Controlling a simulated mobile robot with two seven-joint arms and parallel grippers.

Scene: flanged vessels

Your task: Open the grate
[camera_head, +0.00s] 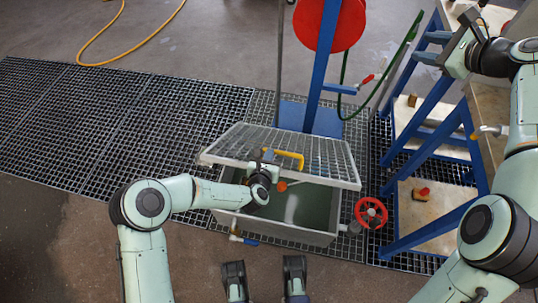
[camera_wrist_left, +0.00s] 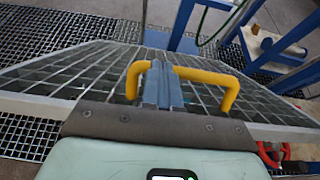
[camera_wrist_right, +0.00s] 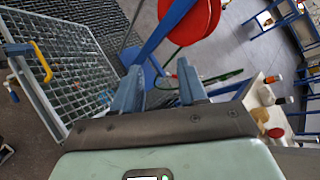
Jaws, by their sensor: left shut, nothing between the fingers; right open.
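The metal grate (camera_head: 315,153) sits tilted over a grey tank (camera_head: 285,231), its near edge raised off the rim. Greenish water shows in the tank below that edge. A yellow handle (camera_head: 292,155) is fixed to the grate, and it also shows in the left wrist view (camera_wrist_left: 205,76). My left gripper (camera_head: 267,158) is shut and empty at the handle, its fingers overlapping the handle's loop in the left wrist view (camera_wrist_left: 160,70); whether they touch it I cannot tell. My right gripper (camera_head: 430,48) is open and empty at the upper right, away from the grate (camera_wrist_right: 75,70).
A red valve wheel (camera_head: 370,213) is at the tank's right front. A blue post with a red reel (camera_head: 329,22) stands behind the grate. A blue-framed bench (camera_head: 432,115) is on the right. Floor grating (camera_head: 100,115) lies left, and a yellow hose (camera_head: 135,52) behind.

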